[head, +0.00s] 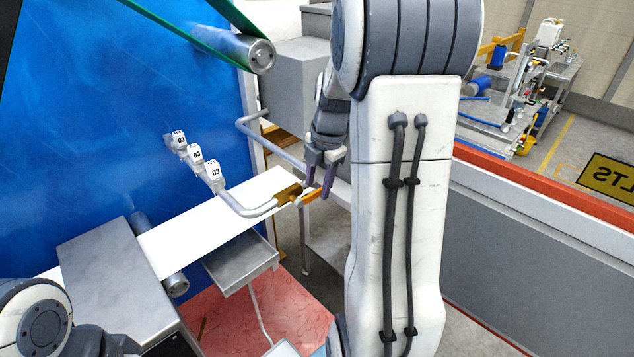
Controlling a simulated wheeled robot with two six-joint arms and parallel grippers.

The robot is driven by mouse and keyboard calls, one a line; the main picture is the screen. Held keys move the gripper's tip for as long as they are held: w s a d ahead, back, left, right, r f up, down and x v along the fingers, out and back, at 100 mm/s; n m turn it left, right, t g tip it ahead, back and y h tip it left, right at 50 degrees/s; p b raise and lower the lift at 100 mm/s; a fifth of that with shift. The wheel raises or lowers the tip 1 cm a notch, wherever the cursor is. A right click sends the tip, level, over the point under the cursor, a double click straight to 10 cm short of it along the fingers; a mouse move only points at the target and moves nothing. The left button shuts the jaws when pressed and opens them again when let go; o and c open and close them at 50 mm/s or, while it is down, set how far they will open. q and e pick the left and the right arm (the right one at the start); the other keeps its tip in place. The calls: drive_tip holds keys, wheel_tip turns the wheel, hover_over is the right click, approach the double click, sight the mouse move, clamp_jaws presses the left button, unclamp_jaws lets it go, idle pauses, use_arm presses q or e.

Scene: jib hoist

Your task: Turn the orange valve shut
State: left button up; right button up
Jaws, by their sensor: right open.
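The orange valve (307,198) sits at the end of a bent grey pipe (245,205), near the middle of the head view. A darker brown-orange body (288,193) joins the pipe, and a brighter orange lever sticks out to the right of it. My right gripper (319,187) comes down from above with its two dark fingers open at the lever. The fingertips overlap the lever in the picture; I cannot tell whether they touch it. My right arm covers the area to the right of the valve. My left gripper is outside the view; only part of my left arm shows at bottom left.
White tags marked 03 (195,155) stand along the pipe. A white belt (195,228) runs below it, with a metal tray (240,262) under it. A blue panel (90,120) stands behind at left. A metal roller (245,48) hangs above; an orange-topped barrier (545,187) is at right.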

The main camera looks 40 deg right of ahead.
drive_tip(key=shift+w+f, duration=0.15)
drive_tip(key=shift+f, duration=0.65)
clamp_jaws()
idle(0.9)
